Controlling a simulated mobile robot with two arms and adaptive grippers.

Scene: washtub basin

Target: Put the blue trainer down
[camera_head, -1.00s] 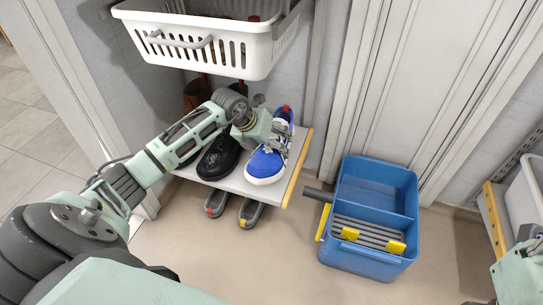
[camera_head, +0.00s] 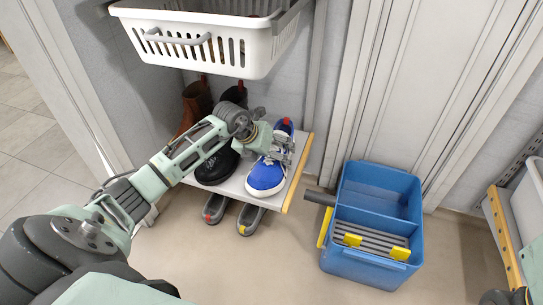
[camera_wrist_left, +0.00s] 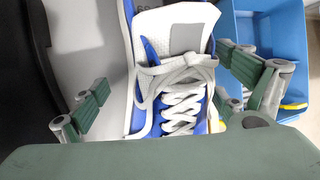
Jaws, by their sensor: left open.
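The blue trainer (camera_head: 266,173) has a white toe and sole and rests upright on the white shelf (camera_head: 233,183), near its right edge. In the left wrist view the trainer (camera_wrist_left: 180,85) shows its white laces and grey tongue. My left gripper (camera_head: 278,150) is over the trainer. Its fingers (camera_wrist_left: 165,98) are spread, one on either side of the shoe, with a gap at the left finger. Part of the trainer's heel end is hidden by the gripper. My right gripper does not show clearly; only a piece of that arm is at the right edge.
A black shoe (camera_head: 216,165) stands left of the trainer, with brown boots (camera_head: 194,103) behind. A white basket (camera_head: 205,45) hangs above. A blue caddy (camera_head: 376,222) stands on the floor to the right. Grey shoe-like pieces (camera_head: 250,217) show under the shelf.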

